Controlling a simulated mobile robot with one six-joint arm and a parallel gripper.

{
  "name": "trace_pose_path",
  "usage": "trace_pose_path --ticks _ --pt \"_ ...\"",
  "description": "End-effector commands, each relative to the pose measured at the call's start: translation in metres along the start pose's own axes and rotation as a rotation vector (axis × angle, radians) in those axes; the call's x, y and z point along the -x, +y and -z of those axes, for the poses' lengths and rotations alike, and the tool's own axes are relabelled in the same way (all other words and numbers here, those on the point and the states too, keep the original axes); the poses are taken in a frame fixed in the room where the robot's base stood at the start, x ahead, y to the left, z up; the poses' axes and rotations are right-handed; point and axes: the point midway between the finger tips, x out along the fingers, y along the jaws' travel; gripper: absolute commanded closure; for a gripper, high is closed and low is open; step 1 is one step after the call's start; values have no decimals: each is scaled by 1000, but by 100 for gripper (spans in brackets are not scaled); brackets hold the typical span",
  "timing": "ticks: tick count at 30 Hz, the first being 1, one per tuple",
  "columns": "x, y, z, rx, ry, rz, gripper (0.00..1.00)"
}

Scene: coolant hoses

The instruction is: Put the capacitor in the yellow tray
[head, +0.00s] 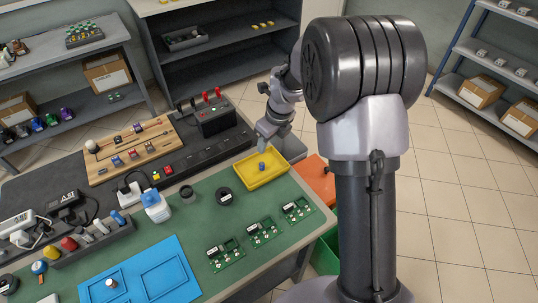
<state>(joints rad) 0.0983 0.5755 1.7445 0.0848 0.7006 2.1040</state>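The yellow tray (272,178) lies on the green work mat near the bench's back right edge. A small blue cylinder (262,166), which looks like the capacitor, shows upright at the tray's middle. My gripper (262,149) points down over the back of the tray, just above and behind the blue cylinder. The fingertips are small and partly merge with the tray's rim, so their opening and any contact with the cylinder are unclear. Another small cylinder with a pale top (111,284) stands on the blue mat at the front left.
Several green circuit boards (264,232) lie in front of the tray. A black box with red knobs (212,118) stands behind left. An orange surface (318,181) is to the right.

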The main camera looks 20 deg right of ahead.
Motion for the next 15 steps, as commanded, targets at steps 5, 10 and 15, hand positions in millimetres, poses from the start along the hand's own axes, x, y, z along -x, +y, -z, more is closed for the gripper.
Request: trace_pose_path --ticks 5,10,15 --pt "125 55 18 623 -67 64 61" --pt "222 139 91 1467 -88 193 61" --pt "244 191 154 2041 -50 304 61"
